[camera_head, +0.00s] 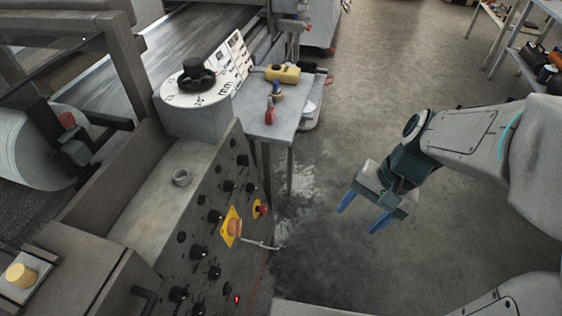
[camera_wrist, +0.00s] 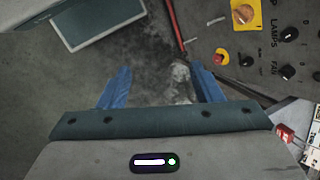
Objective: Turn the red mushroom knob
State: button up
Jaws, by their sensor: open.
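The red mushroom knob (camera_head: 264,209) is a small red cap on a yellow round plate on the sloping control panel. It also shows in the wrist view (camera_wrist: 219,59), right of my gripper. Beside it, a larger orange-red knob (camera_head: 234,228) sits on a yellow square plate; it shows at the top of the wrist view (camera_wrist: 243,14). My gripper (camera_head: 362,213) is open and empty, well to the right of the panel over the floor. Its two blue fingers also show in the wrist view (camera_wrist: 160,70), with nothing between them, apart from both knobs.
The grey control panel (camera_head: 190,237) carries several black knobs. A thin metal lever (camera_head: 260,244) sticks out below the red knob. A grey table (camera_head: 245,110) holding a yellow case (camera_head: 283,73) stands behind the panel. The floor (camera_head: 340,120) between panel and gripper is clear.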

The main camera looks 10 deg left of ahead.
jog(key=w+a+f+m+g+y+b, duration=0.1)
jog(key=w+a+f+m+y+b, duration=0.3)
jog(key=f, duration=0.5)
jog(key=w+a+f+m+g+y+b, duration=0.2)
jog(key=a+f+y+b, duration=0.15)
jog(key=f+b, duration=0.4)
jog(key=m+t+y+b, duration=0.6)
jog(key=m+y+b, duration=0.1)
jog(key=m+b, duration=0.2)
send_near(266, 210)
jog(key=a+b, duration=0.1)
jog(key=a, duration=0.2)
jog(key=a+b, duration=0.1)
jog(key=a, duration=0.2)
jog(key=w+a+b, duration=0.1)
jog(key=a, duration=0.2)
jog(key=shift+a, duration=0.2)
